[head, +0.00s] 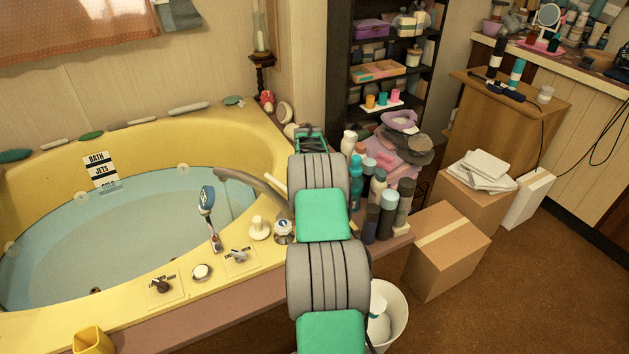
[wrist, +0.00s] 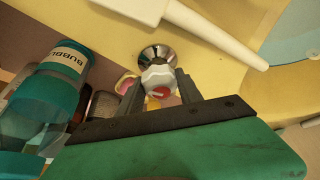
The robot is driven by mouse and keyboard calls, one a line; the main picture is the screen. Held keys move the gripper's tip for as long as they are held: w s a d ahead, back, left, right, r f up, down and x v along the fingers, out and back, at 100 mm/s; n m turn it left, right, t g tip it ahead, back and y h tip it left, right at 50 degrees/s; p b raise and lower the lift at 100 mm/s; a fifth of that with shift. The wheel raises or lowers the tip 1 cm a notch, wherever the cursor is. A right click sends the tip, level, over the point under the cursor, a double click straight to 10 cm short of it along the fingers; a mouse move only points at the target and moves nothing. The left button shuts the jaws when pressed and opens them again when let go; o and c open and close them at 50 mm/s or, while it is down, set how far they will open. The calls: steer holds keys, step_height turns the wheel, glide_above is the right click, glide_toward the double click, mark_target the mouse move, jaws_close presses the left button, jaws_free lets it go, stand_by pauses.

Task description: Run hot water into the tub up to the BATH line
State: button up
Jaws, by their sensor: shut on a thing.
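The yellow corner tub (head: 235,125) holds pale blue water (head: 130,230). A wall sign (head: 98,168) reads BATH above JETS; its lowest part is at the waterline, and BATH is above the water. A grey curved spout (head: 250,185) reaches over the tub; I cannot tell whether water runs from it. In the wrist view a faceted white knob with a red mark (wrist: 158,80) sits on a chrome base (wrist: 158,54). My gripper (wrist: 160,88) has its dark fingers on both sides of this knob, shut on it. In the head view my arm hides the knob.
A blue-marked knob (head: 283,230), a white knob (head: 260,228) and a hand brush (head: 207,205) stand on the rim. Several bottles (head: 378,205) crowd right of my arm, including a teal bubble bottle (wrist: 50,95). Cardboard boxes (head: 445,255) stand on the floor.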

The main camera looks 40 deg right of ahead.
steer(key=o, duration=1.4)
steer(key=shift+c, duration=0.2)
steer(key=p+v, duration=0.1)
steer(key=v, duration=0.6)
steer(key=shift+s+r+p, duration=0.2)
steer(key=shift+r+p, duration=0.1)
steer(key=shift+r, duration=0.05)
steer(key=shift+a, duration=0.1)
